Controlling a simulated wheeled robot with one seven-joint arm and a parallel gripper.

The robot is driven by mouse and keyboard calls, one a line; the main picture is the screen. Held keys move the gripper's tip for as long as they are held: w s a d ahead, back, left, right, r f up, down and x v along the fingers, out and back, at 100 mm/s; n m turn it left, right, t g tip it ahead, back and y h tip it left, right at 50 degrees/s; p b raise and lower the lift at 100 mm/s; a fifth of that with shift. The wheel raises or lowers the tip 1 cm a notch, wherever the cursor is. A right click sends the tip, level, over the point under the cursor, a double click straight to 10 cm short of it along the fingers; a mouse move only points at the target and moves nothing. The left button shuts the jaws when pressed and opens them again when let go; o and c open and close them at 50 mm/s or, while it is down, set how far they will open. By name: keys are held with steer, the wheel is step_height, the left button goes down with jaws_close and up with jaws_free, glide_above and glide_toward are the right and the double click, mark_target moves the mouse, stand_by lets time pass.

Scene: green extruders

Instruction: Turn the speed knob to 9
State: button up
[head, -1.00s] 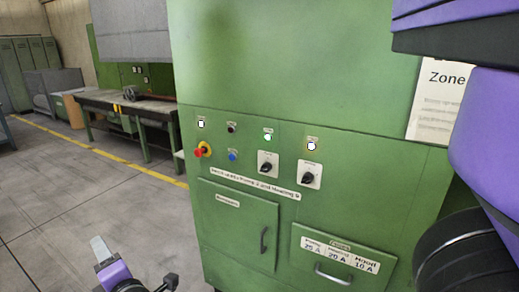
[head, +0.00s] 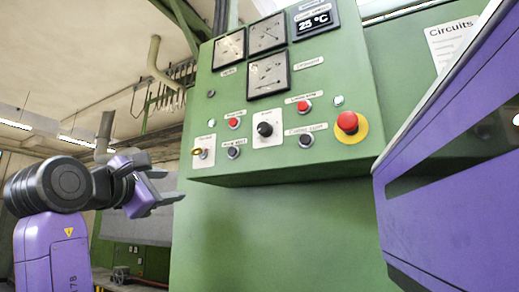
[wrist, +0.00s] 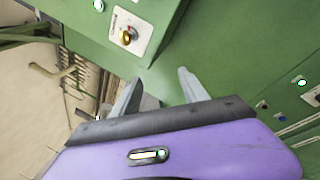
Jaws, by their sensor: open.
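A black rotary knob (head: 265,129) sits on a white plate in the middle of the raised green control panel (head: 215,110) in the head view. It is the likely speed knob, but its label and scale are too small to read. My gripper (head: 168,186) is open and empty, below and left of the panel, apart from it. In the wrist view, my gripper (wrist: 158,78) has its two fingers spread, with nothing between them. A yellow key switch (wrist: 127,37) on a white plate is above them there. The black knob is not seen in the wrist view.
The panel also bears a red emergency stop (head: 347,122), the key switch (head: 196,151), several buttons, dial gauges (head: 268,75) and a 25 °C display (head: 315,18). Its lower edge juts over the green cabinet (head: 270,235). The air around my gripper is free.

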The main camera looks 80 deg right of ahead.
steer(key=s+r+m+g+y, duration=0.15)
steer(key=s+r+g, duration=0.25)
steer(key=s+r, duration=0.45)
steer(key=m+g+y, duration=0.1)
steer(key=m+g, duration=0.1)
glide_toward(262, 127)
steer(key=d, duration=0.1)
steer(key=p+x, duration=0.1)
steer(key=x, duration=0.3)
steer(key=p+x, duration=0.1)
steer(key=x, duration=0.3)
steer(key=shift+s+a+p, duration=0.1)
steer(key=shift+s+p, duration=0.1)
steer(key=shift+p, duration=0.2)
jaws_close()
